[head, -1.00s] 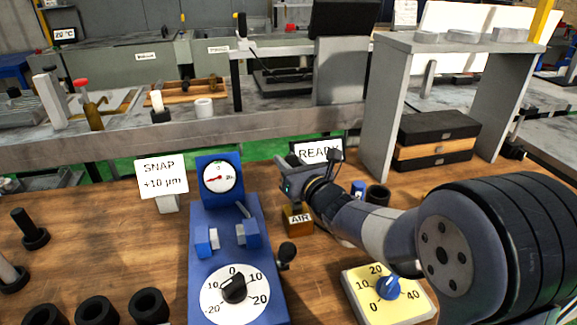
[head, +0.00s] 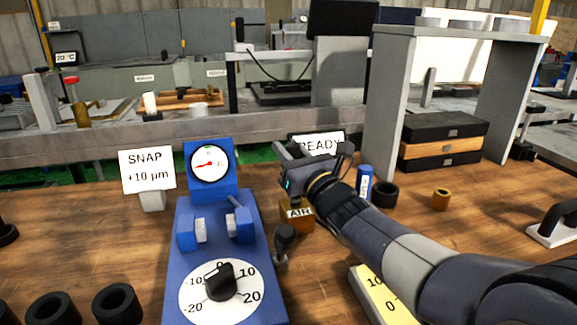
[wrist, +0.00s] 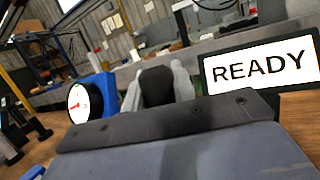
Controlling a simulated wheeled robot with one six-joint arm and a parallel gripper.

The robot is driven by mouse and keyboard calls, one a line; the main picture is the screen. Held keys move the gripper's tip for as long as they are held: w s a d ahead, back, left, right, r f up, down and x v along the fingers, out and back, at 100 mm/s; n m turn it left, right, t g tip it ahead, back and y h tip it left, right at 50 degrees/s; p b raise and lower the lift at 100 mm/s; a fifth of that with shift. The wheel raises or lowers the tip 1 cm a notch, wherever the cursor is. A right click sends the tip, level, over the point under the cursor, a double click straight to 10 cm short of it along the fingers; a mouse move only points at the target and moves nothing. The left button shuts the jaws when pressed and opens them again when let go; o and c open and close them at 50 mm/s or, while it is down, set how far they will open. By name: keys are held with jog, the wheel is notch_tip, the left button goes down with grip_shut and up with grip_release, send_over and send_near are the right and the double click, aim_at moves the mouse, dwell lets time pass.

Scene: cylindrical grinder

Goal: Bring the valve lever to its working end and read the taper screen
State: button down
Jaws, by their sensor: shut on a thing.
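The air valve is a small brown block labelled AIR (head: 298,216) on the bench in the head view. My gripper (head: 287,158) is just above and behind it, in front of the screen. In the wrist view my gripper (wrist: 157,88) is shut on a black rounded piece, which looks like the valve lever's grip (wrist: 157,86). The rest of the lever is hidden by my gripper. The taper screen (head: 318,144) reads READY and is partly covered by my wrist in the head view. It shows clearly in the wrist view (wrist: 262,64), with no number on it.
Left of my gripper stands a blue snap gauge (head: 222,255) with a round dial and black knob. A sign (head: 147,170) reads SNAP +10 µm. A blue cylinder (head: 364,183) and black ring (head: 385,195) stand right of my wrist. My forearm partly covers a yellow scale plate (head: 378,296).

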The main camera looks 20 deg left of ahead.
jog(key=shift+s+d+f+y+b, duration=0.1)
jog(key=shift+s+d+y+b, duration=0.3)
jog(key=shift+b, duration=1.65)
jog(key=shift+s+r+n+t+y+b, duration=0.1)
jog(key=shift+r+n+t+y+b, duration=0.2)
jog(key=shift+b, duration=0.5)
jog(key=c, duration=1.2)
grip_release()
jog(key=shift+o, duration=0.2)
notch_tip(320, 180, up, 10)
jog(key=p, duration=0.3)
jog(key=shift+p, duration=0.3)
jog(key=shift+c, duration=0.5)
